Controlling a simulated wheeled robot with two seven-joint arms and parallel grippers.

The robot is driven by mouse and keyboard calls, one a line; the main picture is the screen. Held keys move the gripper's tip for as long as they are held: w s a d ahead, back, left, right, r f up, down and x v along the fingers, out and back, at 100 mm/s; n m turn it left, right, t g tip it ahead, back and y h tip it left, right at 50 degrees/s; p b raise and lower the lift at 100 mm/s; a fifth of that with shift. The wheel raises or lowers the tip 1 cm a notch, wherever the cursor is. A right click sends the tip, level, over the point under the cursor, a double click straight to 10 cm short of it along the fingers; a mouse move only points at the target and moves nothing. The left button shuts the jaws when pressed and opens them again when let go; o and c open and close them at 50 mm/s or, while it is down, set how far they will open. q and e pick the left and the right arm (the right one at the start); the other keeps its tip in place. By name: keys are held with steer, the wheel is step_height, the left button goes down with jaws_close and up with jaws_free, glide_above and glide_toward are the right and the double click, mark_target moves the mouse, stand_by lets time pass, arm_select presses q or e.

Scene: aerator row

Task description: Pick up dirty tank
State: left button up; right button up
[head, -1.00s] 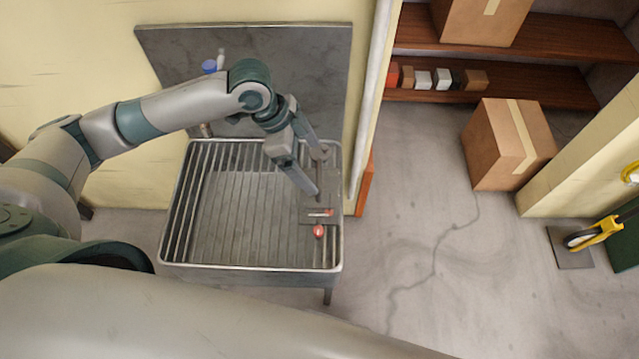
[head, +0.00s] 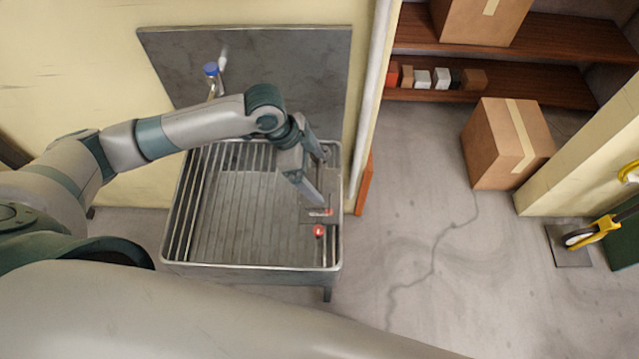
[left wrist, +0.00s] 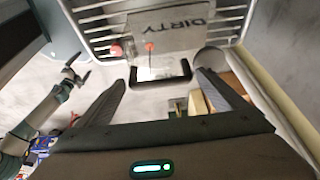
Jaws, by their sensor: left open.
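My left gripper (head: 321,178) is open over the right side of the metal basin. In the left wrist view its two dark fingers (left wrist: 160,78) are spread, with a black U-shaped handle (left wrist: 186,70) between and just beyond their tips. Behind the handle is a grey plate marked DIRTY (left wrist: 168,28), with two red knobs near it. In the head view the red parts (head: 319,231) show at the basin's right, but the arm partly hides that area and the handle cannot be made out. My right gripper (left wrist: 76,74) is small at the left of the wrist view, fingers apart and empty.
The slatted metal basin (head: 168,235) stands against the wall with a grey backboard (head: 300,60) behind it. A blue-capped tap (head: 211,70) is at its back. A cardboard box (head: 492,145) stands on the floor at right, below wooden shelves (head: 540,85). The cracked floor between is clear.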

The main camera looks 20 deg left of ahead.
arm_select(q)
steer(key=c, duration=1.4)
steer(key=shift+r, duration=0.1)
steer(key=shift+c, duration=1.1)
arm_select(e)
steer(key=shift+a, duration=0.1)
